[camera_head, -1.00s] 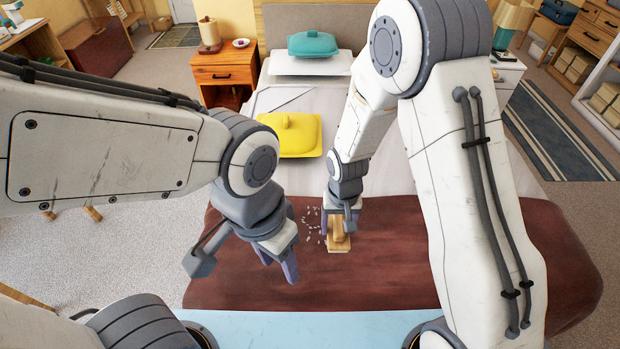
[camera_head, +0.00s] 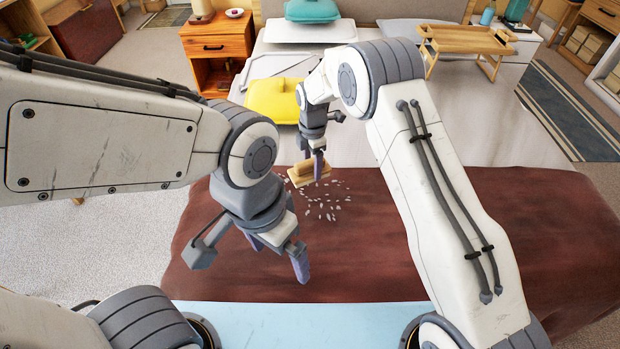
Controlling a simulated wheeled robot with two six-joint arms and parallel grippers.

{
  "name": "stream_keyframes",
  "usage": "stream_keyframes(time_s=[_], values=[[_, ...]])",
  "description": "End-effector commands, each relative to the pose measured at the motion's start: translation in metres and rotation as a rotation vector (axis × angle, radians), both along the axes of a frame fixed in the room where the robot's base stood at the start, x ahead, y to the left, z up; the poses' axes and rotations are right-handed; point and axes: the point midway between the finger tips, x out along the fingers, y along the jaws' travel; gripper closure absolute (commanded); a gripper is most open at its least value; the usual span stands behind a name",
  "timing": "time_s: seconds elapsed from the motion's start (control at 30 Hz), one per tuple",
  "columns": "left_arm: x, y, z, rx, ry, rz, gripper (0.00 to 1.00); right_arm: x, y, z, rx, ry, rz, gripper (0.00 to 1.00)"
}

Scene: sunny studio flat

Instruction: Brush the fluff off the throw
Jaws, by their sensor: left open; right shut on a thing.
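The brown throw (camera_head: 430,240) lies across the foot of the bed. White bits of fluff (camera_head: 322,208) are scattered on it in a loose patch near its middle. My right gripper (camera_head: 318,168) is shut on a wooden brush (camera_head: 302,176) at the throw's far edge, just behind and left of the fluff. I cannot tell whether the brush touches the cloth. My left gripper (camera_head: 277,262) is open and empty above the throw, nearer to me and left of the fluff.
A yellow cushion (camera_head: 272,101) and a teal cushion (camera_head: 312,10) lie on the pale bed (camera_head: 480,125). A wooden bed tray (camera_head: 470,40) stands at the far right of the bed. A wooden nightstand (camera_head: 216,46) is at the back left. The throw's right side is clear.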

Motion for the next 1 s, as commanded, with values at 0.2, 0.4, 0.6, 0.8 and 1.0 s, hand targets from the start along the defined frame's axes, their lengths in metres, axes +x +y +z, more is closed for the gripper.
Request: stream_keyframes(time_s=[0.2,0.4,0.6,0.8,1.0], values=[[0.000,0.000,-0.029,0.000,0.000,0.000,0.00,0.018,0.007,-0.023,0.001,-0.002,0.286,0.91],[0.000,0.000,-0.029,0.000,0.000,0.000,0.00,0.021,0.008,-0.022,0.001,-0.001,0.344,0.91],[0.000,0.000,-0.029,0.000,0.000,0.000,0.00,0.021,0.008,-0.022,0.001,-0.001,0.341,0.91],[0.000,0.000,-0.026,0.000,0.000,0.000,0.00,0.023,0.004,-0.021,0.001,-0.001,0.340,0.91],[0.000,0.000,-0.032,0.000,0.000,0.000,0.00,0.026,0.002,-0.034,0.002,0.002,0.341,0.91]])
